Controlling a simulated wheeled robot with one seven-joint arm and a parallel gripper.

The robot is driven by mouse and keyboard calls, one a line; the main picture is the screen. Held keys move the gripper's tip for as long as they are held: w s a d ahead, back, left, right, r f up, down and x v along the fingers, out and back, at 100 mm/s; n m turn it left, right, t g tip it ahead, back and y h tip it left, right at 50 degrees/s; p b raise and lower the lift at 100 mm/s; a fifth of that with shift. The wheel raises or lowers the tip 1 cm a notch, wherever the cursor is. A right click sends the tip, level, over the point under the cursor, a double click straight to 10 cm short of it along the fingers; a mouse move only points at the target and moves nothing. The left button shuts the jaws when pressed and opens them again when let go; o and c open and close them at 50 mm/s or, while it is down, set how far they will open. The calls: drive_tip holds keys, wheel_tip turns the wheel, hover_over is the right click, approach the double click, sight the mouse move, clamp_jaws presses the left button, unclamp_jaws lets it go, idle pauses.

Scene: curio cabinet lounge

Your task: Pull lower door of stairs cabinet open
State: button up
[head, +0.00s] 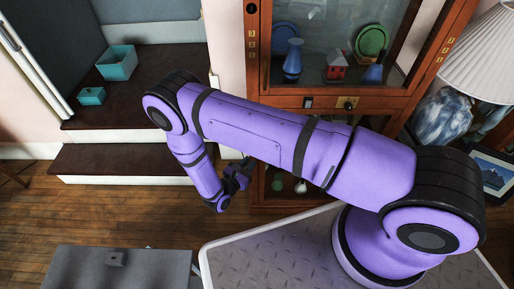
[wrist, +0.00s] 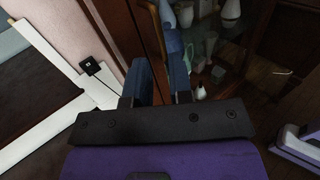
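The wooden glass-fronted cabinet (head: 316,102) stands beside the stairs, its upper and lower parts split by a rail with a brass lock plate. Its lower door (head: 258,190) is mostly hidden behind my arm. Whether that door is ajar cannot be told. My gripper (head: 238,174) is low at the cabinet's left front edge. In the wrist view my gripper (wrist: 154,72) has its two blue fingers apart, with reddish-brown cabinet wood (wrist: 121,28) in front of and between them. I see no clear grip on a handle. Vases (wrist: 186,15) show behind glass right of the fingers.
Dark stairs (head: 120,160) with teal boxes (head: 117,62) are at the left. A grey low table (head: 85,265) stands at the front left. A lamp (head: 487,55) and a blue-white vase (head: 440,117) are at the right. Wooden floor (head: 60,215) is clear before the stairs.

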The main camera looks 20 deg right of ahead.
drive_tip(key=shift+n+t+y, duration=0.3)
drive_tip(key=shift+n+t, duration=0.1)
drive_tip(key=x, duration=0.3)
drive_tip(key=f+x, duration=0.1)
drive_tip(key=x, duration=0.6)
drive_tip(key=shift+d+f, duration=0.1)
drive_tip(key=shift+f, duration=0.1)
clamp_jaws()
